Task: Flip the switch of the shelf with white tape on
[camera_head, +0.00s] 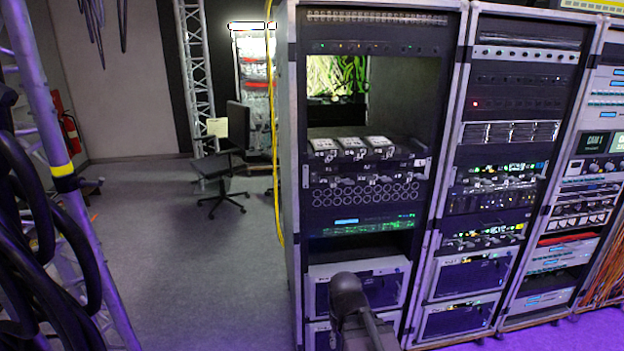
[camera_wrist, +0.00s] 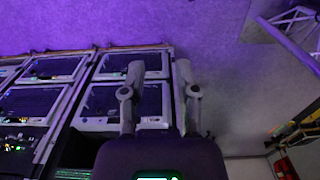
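The equipment rack (camera_head: 295,200) stands in the middle of the head view. Inside it is a shelf with three pale boxes (camera_head: 352,145), with small silvery fittings (camera_head: 365,180) below them. Similar shelves (camera_head: 480,238) sit in the second rack (camera_head: 452,150). I cannot make out which shelf carries white tape, nor any single switch. My gripper (camera_wrist: 158,68) shows in the wrist view with its two fingers apart and nothing between them. It points toward the lower rack fronts and floor, touching nothing I can see. My dark arm link shows at the bottom of the head view.
A third rack (camera_head: 585,190) stands at the right. Black cables (camera_head: 40,200) hang on a truss at the left. A yellow cable (camera_head: 273,130) runs down the first rack's left side. An office chair (camera_head: 228,160) stands behind. Grey floor (camera_head: 200,280) left of the racks is clear.

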